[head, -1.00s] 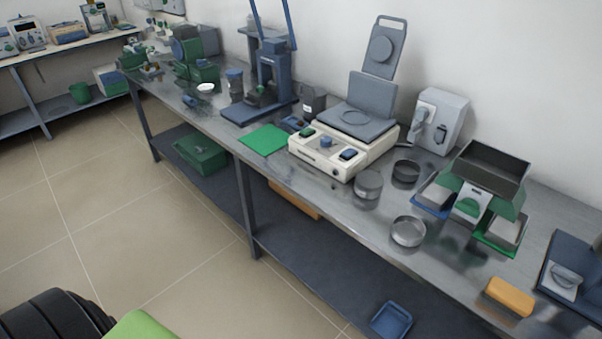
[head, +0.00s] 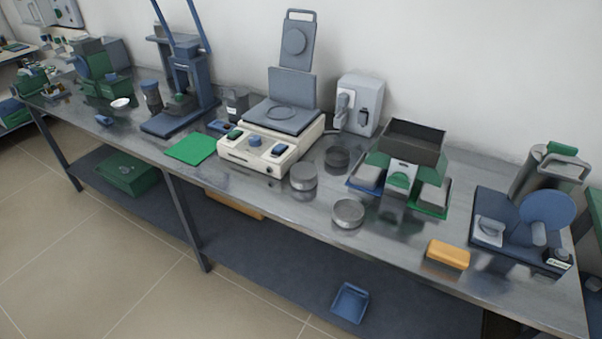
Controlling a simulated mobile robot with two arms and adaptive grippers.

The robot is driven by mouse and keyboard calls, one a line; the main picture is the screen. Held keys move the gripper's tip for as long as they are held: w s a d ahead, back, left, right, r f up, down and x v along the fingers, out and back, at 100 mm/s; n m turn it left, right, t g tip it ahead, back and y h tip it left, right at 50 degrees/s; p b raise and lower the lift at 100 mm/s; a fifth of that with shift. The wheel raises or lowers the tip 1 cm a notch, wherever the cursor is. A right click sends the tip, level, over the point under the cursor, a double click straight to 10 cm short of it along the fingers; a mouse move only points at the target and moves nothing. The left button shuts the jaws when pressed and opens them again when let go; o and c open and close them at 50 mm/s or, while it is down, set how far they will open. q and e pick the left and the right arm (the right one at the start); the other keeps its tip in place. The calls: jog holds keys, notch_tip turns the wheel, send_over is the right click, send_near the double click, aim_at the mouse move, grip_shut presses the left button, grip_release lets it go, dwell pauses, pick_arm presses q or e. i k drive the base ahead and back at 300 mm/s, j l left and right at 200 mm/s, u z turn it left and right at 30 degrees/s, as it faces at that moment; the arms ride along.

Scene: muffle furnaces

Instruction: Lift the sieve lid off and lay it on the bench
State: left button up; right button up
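A short round grey metal container (head: 303,178) stands on the bench (head: 265,195) in front of the cream-coloured device. Its top looks closed by a flat grey cover, which appears to be the sieve lid (head: 303,171). A shallow round metal sieve or pan (head: 348,212) stands to its right, nearer the bench's front edge. A darker round pan (head: 337,157) stands behind. Neither of my grippers is in view.
A cream device (head: 262,150) with a raised grey plate stands behind. A green-and-grey sample divider (head: 405,160), an orange block (head: 447,254) and a blue machine (head: 530,225) are to the right. Bare bench lies around the orange block. A blue tray (head: 350,302) is on the lower shelf.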

aim_at(302, 172)
jog(key=i+j+u, duration=0.1)
jog(key=i+j, duration=0.25)
jog(key=i+j+u, duration=0.1)
jog(key=i+j, duration=0.2)
jog(key=i, duration=0.25)
